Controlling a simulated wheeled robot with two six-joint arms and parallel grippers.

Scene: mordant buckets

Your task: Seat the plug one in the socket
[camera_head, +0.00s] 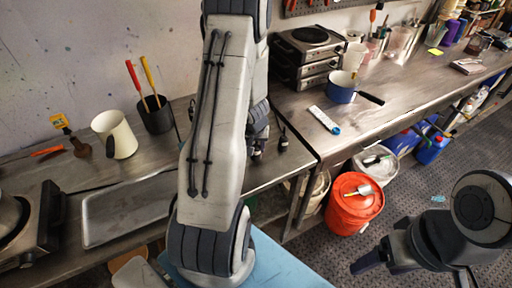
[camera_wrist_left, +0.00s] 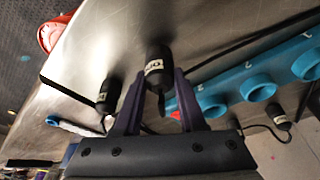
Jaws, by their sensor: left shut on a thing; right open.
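My left gripper (camera_wrist_left: 157,88) is shut on a black plug (camera_wrist_left: 156,62) with a pale label, whose lettering I cannot read for certain. The fingers sit on either side of the plug, above the metal bench. A blue socket strip (camera_wrist_left: 236,82) with several round, numbered sockets lies to the right of the held plug in the left wrist view; the plug is apart from these visible sockets. In the head view my left arm hides the strip and most of the gripper. My right gripper (camera_head: 376,263) is open and empty, over the floor at the lower right.
A second black plug (camera_wrist_left: 107,96) is left of the held one, and another (camera_wrist_left: 279,117) lies at the right. Dark cables cross the bench. A white jug (camera_head: 115,135), a black pot (camera_head: 156,115) and a metal tray (camera_head: 128,208) are left of my arm. A red bucket (camera_head: 352,205) stands on the floor.

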